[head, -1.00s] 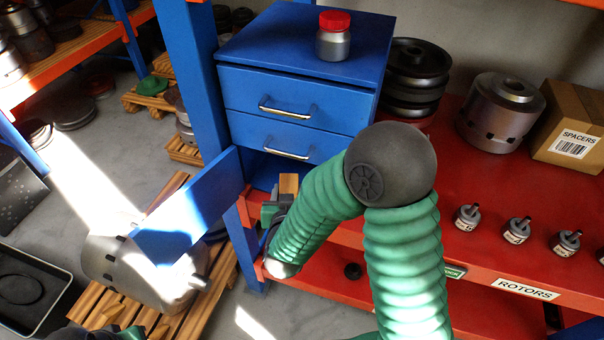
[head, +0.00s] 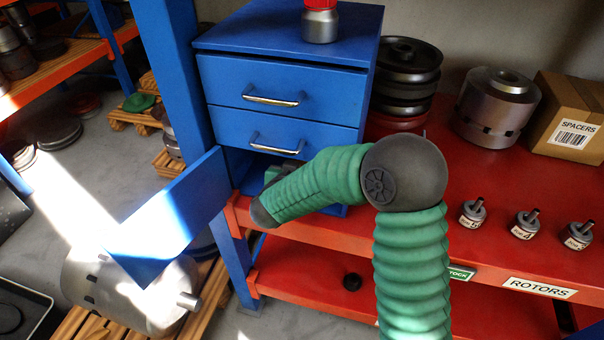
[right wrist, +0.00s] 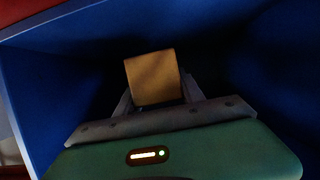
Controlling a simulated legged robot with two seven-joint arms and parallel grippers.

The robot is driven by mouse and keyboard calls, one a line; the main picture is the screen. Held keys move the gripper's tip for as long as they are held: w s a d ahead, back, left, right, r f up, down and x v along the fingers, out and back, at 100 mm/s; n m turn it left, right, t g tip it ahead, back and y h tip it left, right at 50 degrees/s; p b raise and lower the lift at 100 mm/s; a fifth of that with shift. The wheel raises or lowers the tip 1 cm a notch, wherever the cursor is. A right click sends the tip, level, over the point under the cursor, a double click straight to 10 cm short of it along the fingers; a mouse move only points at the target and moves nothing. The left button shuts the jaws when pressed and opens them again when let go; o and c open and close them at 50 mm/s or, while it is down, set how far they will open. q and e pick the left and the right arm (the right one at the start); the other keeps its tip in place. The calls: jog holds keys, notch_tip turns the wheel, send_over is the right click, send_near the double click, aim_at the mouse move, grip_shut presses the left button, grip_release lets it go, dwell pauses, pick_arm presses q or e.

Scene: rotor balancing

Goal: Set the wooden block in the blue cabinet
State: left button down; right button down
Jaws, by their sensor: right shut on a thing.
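The blue cabinet (head: 285,52) stands on the red bench, with two closed drawers above an open lower compartment. Its blue door (head: 165,220) hangs open toward the lower left. My right gripper (head: 270,174) is at the mouth of the lower compartment, mostly hidden by my green forearm and the cabinet. In the right wrist view, my right gripper (right wrist: 154,98) is shut on the wooden block (right wrist: 153,75), a tan piece held between the fingers. Blue cabinet walls (right wrist: 50,85) surround them, and the inside is dark. I cannot tell whether the block touches the compartment floor. My left gripper is not in view.
A red-capped jar (head: 320,22) stands on the cabinet top. A blue post (head: 175,70) rises left of the cabinet. Dark pulleys (head: 405,75), a metal rotor (head: 497,105), a spacers box (head: 570,115) and small rotors (head: 525,223) occupy the bench to the right.

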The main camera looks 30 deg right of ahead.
jog(key=shift+w+d+f, duration=0.1)
jog(key=shift+w+d, duration=0.3)
jog(key=shift+d, duration=0.15)
notch_tip(320, 180, down, 4)
jog(key=shift+s+a+r+b, duration=0.15)
jog(key=shift+r+b, duration=0.1)
jog(key=shift+b, duration=0.55)
jog(key=shift+r, duration=0.1)
jog(key=c, duration=0.7)
grip_release()
